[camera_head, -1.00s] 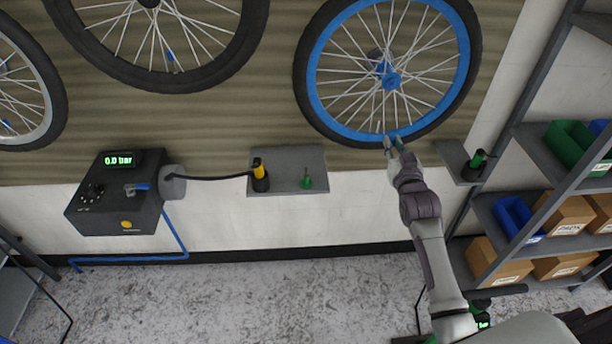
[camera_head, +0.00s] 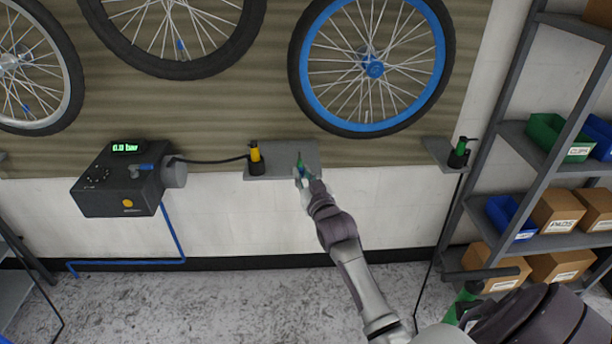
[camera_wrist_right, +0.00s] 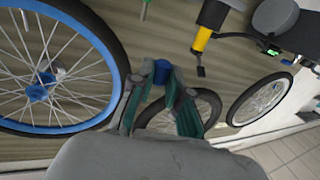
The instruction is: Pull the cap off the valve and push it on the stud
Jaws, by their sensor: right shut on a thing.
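My right gripper (camera_head: 300,172) is at the front of the small grey wall shelf (camera_head: 270,168), near its right end. Its fingers are shut on a small blue cap (camera_wrist_right: 162,70), which shows between the green fingertips in the right wrist view. A small upright green stud (camera_head: 299,158) shows on the shelf just beyond the fingertips, partly hidden. I cannot tell whether cap and stud touch. The blue-rimmed wheel (camera_head: 440,62) hangs up and to the right, with its valve at the lower rim (camera_head: 367,117), clear of the gripper. My left gripper is not in view.
A yellow and black pump head (camera_head: 255,156) stands at the shelf's left end. The inflator box (camera_head: 115,190) is further left. A green pump head (camera_head: 459,152) stands on another small shelf at right. A storage rack (camera_head: 520,150) rises beyond it.

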